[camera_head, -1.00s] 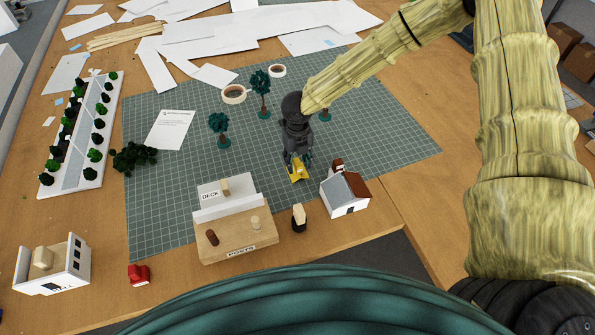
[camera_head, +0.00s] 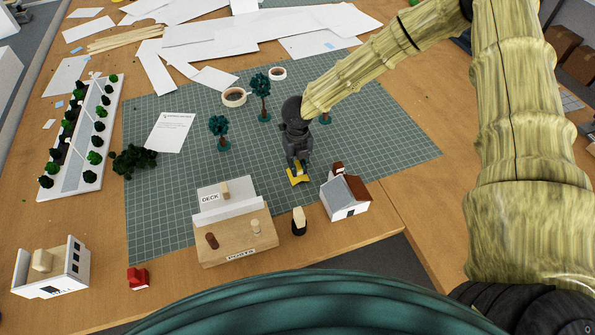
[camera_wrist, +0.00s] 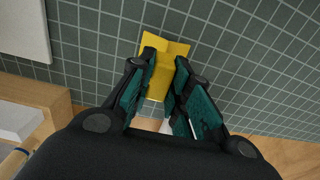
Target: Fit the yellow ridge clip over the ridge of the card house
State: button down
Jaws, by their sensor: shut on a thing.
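The yellow ridge clip (camera_head: 297,176) is between the fingertips of my gripper (camera_head: 298,166), over the green cutting mat. In the wrist view the clip (camera_wrist: 166,62) shows as a folded yellow piece with my gripper (camera_wrist: 166,66) shut on its middle. Whether it touches the mat is hard to tell. The card house (camera_head: 345,196) stands right of my gripper, with white walls, a roof grey on one side and red-brown on the other, and a chimney. The house is apart from the clip.
A wooden block with DECK and POSTS labels (camera_head: 236,242) stands to the left of the clip. A small dark and cream piece (camera_head: 299,221) stands between block and house. Model trees (camera_head: 219,127) stand behind. Open mat (camera_head: 390,130) lies at the right.

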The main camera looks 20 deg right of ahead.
jog(key=shift+r+p, duration=0.7)
jog(key=shift+r, duration=0.2)
jog(key=shift+r+p, duration=1.3)
jog(key=shift+r, duration=0.3)
